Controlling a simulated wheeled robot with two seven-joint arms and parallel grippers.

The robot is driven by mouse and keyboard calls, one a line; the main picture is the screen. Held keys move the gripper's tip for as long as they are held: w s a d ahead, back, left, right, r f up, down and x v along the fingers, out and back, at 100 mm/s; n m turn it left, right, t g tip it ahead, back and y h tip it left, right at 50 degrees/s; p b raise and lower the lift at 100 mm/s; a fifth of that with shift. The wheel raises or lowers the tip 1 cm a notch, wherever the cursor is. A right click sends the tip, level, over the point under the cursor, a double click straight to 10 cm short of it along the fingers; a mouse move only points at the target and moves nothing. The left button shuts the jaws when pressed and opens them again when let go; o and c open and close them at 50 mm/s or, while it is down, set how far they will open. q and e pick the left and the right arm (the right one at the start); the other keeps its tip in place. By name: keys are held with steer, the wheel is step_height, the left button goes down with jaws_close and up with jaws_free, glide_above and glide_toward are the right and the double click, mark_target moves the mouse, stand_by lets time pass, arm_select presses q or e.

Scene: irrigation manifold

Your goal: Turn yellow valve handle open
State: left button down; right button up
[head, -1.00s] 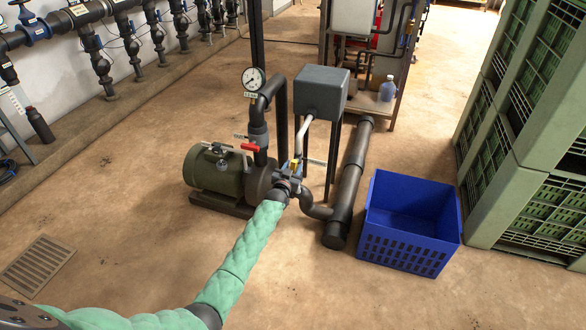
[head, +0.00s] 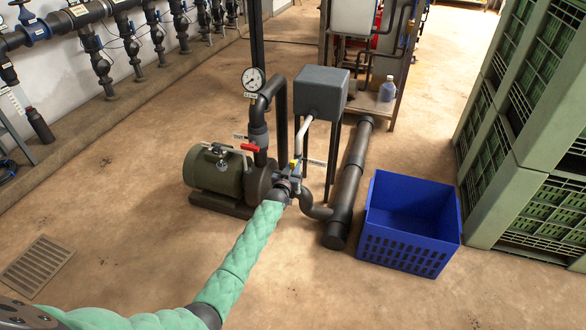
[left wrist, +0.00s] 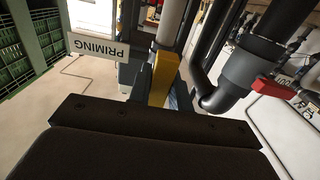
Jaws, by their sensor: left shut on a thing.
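The yellow valve handle (head: 293,165) is a small lever on the pipework to the right of the green pump. It also shows in the left wrist view (left wrist: 163,75), running up from behind the dark gripper body beside a grey pipe. My left gripper (head: 290,185) is at this handle and shut on it. The fingertips are mostly hidden by my wrist and the pipe fittings. A PRIMING label (left wrist: 98,47) is beside the handle in the left wrist view. My right gripper is in neither view.
A red valve handle (head: 250,147) is on the thick pipe by the green pump (head: 212,170), below a gauge (head: 253,80). A grey box (head: 320,90) on legs and a thick floor pipe (head: 350,180) are close to the right. A blue crate (head: 405,255) is beyond them.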

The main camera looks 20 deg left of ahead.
arm_select(q)
steer(key=c, duration=1.3)
jaws_free()
steer(key=s, duration=0.7)
steer(key=shift+s+a+p, duration=0.15)
steer(key=shift+s+p, duration=0.15)
steer(key=shift+s, duration=0.1)
